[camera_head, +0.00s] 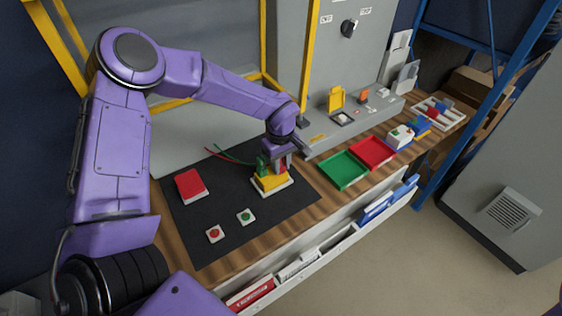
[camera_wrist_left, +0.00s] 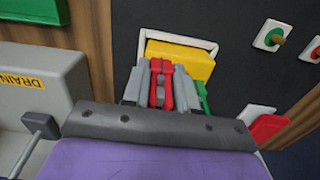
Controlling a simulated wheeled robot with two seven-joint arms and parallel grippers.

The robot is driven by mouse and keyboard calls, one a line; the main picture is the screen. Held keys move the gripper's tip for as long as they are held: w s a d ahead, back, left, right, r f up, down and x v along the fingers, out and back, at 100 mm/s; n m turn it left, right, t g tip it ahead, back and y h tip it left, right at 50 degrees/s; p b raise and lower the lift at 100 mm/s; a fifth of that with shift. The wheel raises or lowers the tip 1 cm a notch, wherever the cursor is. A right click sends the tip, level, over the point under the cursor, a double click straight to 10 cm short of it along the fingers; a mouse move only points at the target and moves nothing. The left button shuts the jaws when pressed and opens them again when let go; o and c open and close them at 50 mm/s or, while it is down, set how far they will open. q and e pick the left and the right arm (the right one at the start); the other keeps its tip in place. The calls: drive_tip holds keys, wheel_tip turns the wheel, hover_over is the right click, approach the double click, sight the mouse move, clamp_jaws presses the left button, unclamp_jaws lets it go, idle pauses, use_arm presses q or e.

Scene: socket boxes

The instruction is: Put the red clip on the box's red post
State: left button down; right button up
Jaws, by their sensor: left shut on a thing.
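The yellow box (camera_head: 271,184) sits on a white base on the black mat, and it shows in the wrist view (camera_wrist_left: 185,58). My left gripper (camera_head: 281,160) points down at the box's top. In the wrist view its grey fingers (camera_wrist_left: 161,88) are shut on a red piece (camera_wrist_left: 167,86), which looks like the red clip. A green clip (camera_wrist_left: 203,97) is beside the fingers and shows on the box in the head view (camera_head: 262,166). The red post is hidden by the gripper, so I cannot tell whether the clip touches it. My right gripper is not in view.
Red and green leads (camera_head: 228,155) trail behind the box. A red block (camera_head: 190,185) and two white plates with a red button (camera_head: 215,234) and a green button (camera_head: 246,217) are on the mat. Green (camera_head: 344,183) and red (camera_head: 388,156) trays stand to the right.

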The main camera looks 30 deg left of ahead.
use_arm(q)
drive_tip(key=c, duration=0.8)
unclamp_jaws()
